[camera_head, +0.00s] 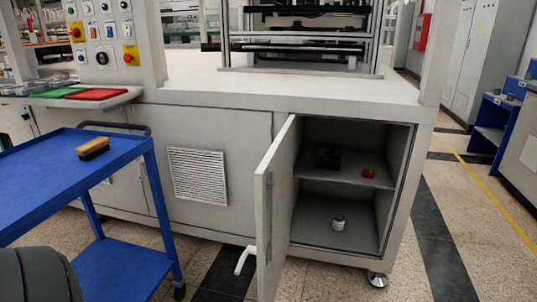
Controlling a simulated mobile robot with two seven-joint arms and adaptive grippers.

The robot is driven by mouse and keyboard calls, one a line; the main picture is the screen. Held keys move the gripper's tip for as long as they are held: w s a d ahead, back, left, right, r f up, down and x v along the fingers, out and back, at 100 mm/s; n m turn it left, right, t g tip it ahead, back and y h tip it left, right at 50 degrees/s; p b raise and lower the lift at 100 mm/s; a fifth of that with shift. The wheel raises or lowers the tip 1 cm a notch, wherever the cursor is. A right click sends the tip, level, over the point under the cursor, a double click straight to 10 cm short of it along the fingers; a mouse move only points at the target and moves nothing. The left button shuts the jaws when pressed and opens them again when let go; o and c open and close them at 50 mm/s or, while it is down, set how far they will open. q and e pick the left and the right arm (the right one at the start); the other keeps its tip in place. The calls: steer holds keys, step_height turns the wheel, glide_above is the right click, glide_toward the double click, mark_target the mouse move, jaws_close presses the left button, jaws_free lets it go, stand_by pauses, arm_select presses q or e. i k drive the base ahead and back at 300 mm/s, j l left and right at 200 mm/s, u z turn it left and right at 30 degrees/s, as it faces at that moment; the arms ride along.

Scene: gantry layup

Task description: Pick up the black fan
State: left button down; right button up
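The black fan (327,156) is a dark, square-looking thing on the upper shelf (349,178) inside the open cabinet of the grey gantry machine. It stands toward the left of that shelf, in shadow, so its detail is hard to make out. The cabinet door (274,215) is swung open toward me, left of the opening. Neither of my grippers is in view. A dark rounded part at the lower left corner looks like my own arm.
A red item (368,174) sits right of the fan. A small white-and-dark container (338,222) stands on the cabinet floor. A blue cart (75,178) with a brush (92,149) is at left. Floor right of the machine is clear.

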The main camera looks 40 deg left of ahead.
mark_target(328, 157)
steer(key=u, duration=0.9)
steer(key=i+l+z, duration=0.25)
steer(key=i, duration=0.25)
steer(key=i+l+z, duration=0.25)
steer(key=i, duration=0.25)
steer(key=i+l+z, duration=0.3)
steer(key=i, duration=0.25)
steer(key=j, duration=0.1)
